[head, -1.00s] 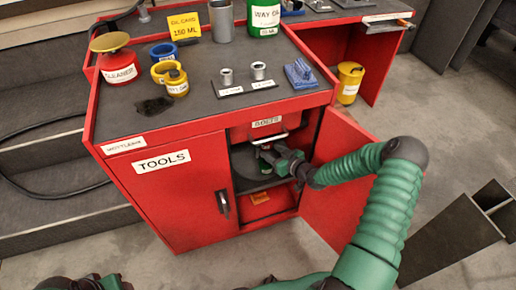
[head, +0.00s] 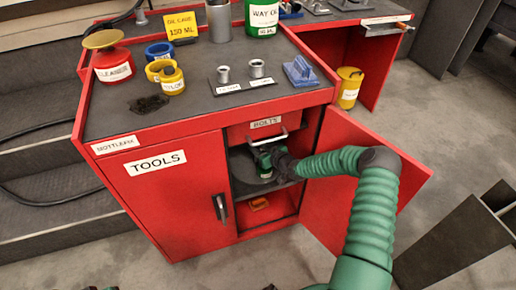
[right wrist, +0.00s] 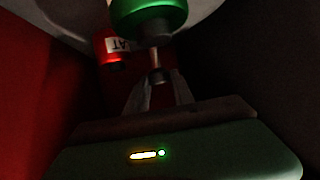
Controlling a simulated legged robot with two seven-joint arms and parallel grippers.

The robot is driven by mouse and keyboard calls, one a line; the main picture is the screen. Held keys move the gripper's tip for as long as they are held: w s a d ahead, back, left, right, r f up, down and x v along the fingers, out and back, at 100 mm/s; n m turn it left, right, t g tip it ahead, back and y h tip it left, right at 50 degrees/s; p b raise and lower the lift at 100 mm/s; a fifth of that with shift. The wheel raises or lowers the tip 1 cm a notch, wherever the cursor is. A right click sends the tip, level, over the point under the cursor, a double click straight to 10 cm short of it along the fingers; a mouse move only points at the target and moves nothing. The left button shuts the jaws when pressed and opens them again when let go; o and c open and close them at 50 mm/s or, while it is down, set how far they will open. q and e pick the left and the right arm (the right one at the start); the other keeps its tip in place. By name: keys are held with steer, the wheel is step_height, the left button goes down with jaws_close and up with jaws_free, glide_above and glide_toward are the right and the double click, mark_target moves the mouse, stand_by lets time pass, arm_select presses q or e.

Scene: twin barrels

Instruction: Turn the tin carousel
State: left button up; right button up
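The carousel is a dark round plate (head: 242,168) on the shelf inside the open red cabinet, partly hidden by my right arm. A green tin (right wrist: 148,18) stands close in front of my right gripper in the right wrist view, with a red labelled tin (right wrist: 112,46) behind it to the left. My right gripper (right wrist: 158,88) reaches into the cabinet. Its fingers lie on either side of a small dark post (right wrist: 157,74); whether they touch it is unclear. The gripper also shows in the head view (head: 281,163). My left gripper is not clearly visible; only dark slivers show at the bottom edge.
The cabinet's open right door (head: 352,175) stands beside my right forearm. A drawer marked BOLTS (head: 266,124) is just above the opening. The closed TOOLS door (head: 165,200) is on the left.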

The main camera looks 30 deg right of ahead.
jaws_close()
steer(key=shift+d, duration=0.1)
stand_by(0.8)
steer(key=shift+a+r+m+h+p, duration=0.2)
steer(key=shift+m+h+p, duration=0.5)
steer(key=shift+p, duration=0.5)
steer(key=m+h+p, duration=0.1)
steer(key=h+p, duration=0.1)
steer(key=shift+a+f+m+p, duration=0.1)
steer(key=shift+m+p, duration=0.2)
steer(key=shift+p, duration=0.05)
steer(key=shift+a+m+g+h+p, duration=0.15)
steer(key=shift+m+g+h+p, duration=0.45)
steer(key=shift+m+h+p, duration=0.55)
steer(key=shift+m+g+h, duration=0.3)
steer(key=shift+m+h, duration=0.35)
steer(key=shift+h, duration=0.2)
steer(key=shift+w+f+m+g+h+p, duration=0.1)
steer(key=shift+m+g+h+p, duration=0.3)
steer(key=shift+m+h, duration=0.2)
